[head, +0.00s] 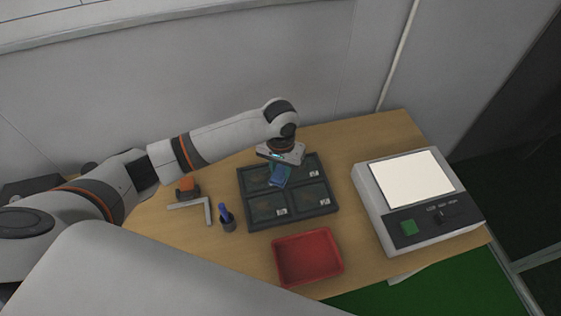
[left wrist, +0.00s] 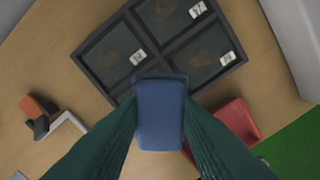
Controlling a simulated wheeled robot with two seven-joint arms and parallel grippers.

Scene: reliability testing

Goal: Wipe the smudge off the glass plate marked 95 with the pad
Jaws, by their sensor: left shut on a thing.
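A dark tray (head: 244,203) with framed glass plates lies on the table; it also shows in the left wrist view (left wrist: 240,66). Small white labels sit at plate corners, including one at the front left (head: 282,212); I cannot read which one is 95. The plates carry faint brownish patches. My left gripper (head: 280,166) is over the back part of the tray. It is shut on the blue pad (head: 281,178), which hangs tilted below it and fills the lower middle of the left wrist view (left wrist: 160,112). I cannot tell whether the pad touches glass. My right gripper is out of view.
A red bin (head: 308,258) stands in front of the tray. A white light box (head: 378,205) with a green button stands at the right. A blue-topped tool in a holder (head: 226,218), a metal square (head: 206,212) and an orange-and-black object (head: 187,188) are at the left.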

